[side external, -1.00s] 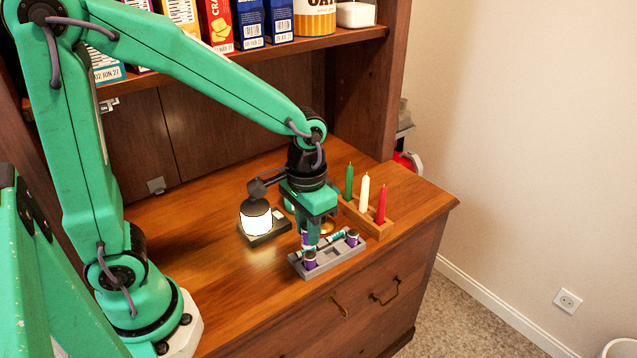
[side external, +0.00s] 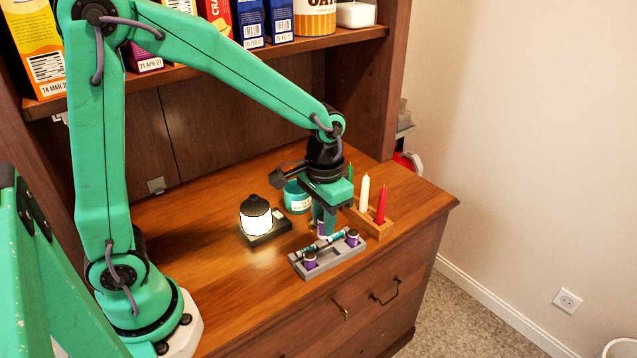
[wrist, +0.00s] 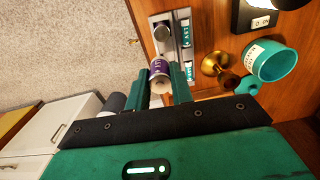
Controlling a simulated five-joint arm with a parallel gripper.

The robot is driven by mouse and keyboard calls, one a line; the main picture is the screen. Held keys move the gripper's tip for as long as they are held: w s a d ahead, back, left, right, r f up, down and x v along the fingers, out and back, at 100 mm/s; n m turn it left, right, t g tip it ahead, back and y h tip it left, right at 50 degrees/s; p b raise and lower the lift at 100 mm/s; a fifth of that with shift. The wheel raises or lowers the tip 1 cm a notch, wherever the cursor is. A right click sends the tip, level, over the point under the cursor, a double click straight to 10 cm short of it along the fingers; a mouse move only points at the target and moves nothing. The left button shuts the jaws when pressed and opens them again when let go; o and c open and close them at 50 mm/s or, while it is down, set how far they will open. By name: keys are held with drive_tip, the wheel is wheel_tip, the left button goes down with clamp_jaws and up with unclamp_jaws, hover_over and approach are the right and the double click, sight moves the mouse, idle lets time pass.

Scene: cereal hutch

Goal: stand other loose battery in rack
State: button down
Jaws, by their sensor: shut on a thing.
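My gripper (side external: 324,222) is shut on a purple and white battery (wrist: 159,76). The battery's pale end shows between the fingers in the wrist view. The grey rack (side external: 328,262) lies near the cabinet's front edge, and my gripper is above its back side. One purple battery (side external: 310,261) stands at the rack's left end and another purple battery (side external: 352,238) at its right end. Teal and white cells (side external: 337,237) lie along the rack's back row; their teal labels also show in the wrist view (wrist: 187,70). A gap between the held battery and rack is hard to judge.
A lit lantern (side external: 256,219) on a dark base stands left of the rack. A teal cup (side external: 297,198) stands behind. A wooden holder (side external: 375,228) with white and red candles is close on the right.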

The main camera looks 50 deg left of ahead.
drive_tip(key=w, duration=0.2)
drive_tip(key=w+a+f, duration=0.1)
drive_tip(key=shift+f, duration=0.1)
drive_tip(key=shift+f, duration=3.05)
drive_tip(key=shift+f, duration=1.15)
drive_tip(key=c, duration=0.8)
unclamp_jaws()
drive_tip(key=shift+r, duration=0.2)
